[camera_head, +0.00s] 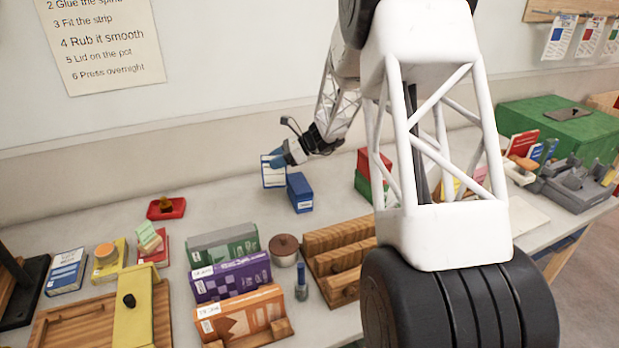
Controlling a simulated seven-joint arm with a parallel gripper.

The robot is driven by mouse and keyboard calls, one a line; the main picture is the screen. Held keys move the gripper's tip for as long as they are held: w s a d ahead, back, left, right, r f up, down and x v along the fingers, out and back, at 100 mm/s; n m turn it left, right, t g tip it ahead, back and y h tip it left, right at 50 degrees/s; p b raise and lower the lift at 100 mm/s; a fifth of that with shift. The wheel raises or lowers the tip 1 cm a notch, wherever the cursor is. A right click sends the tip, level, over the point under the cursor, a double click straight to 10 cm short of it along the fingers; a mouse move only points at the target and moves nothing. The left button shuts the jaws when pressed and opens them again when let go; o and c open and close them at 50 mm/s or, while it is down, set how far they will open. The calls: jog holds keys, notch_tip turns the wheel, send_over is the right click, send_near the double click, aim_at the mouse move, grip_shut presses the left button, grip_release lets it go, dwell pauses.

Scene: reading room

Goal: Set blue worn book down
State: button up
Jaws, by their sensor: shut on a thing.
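My gripper (284,157) is at the back middle of the table, shut on a blue book (273,173) with a pale, lined face. I take this to be the blue worn book; its wear is too small to make out. The book is upright at the fingers, and I cannot tell whether its lower edge touches the table. Another blue book or block (300,193) with a white label stands just to its right, close beside it. I cannot tell whether the two touch.
Green (222,246), purple (231,278) and orange (240,312) books stand in front, beside a brown-lidded pot (284,249) and a wooden rack (338,240). A red pad (166,208) lies left. The table between it and the held book is clear. My arm hides part of the right side.

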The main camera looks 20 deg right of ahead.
jog(key=w+d+m+t, duration=0.1)
jog(key=w+d, duration=1.4)
jog(key=d, duration=0.3)
jog(key=shift+d+m+t+h, duration=0.3)
jog(key=shift+d, duration=0.1)
jog(key=shift+f, duration=0.15)
notch_tip(320, 180, down, 6)
jog(key=shift+f, duration=0.15)
jog(key=shift+f, duration=1.8)
jog(key=shift+f, duration=0.1)
jog(key=o, duration=1)
jog(key=shift+s, duration=0.1)
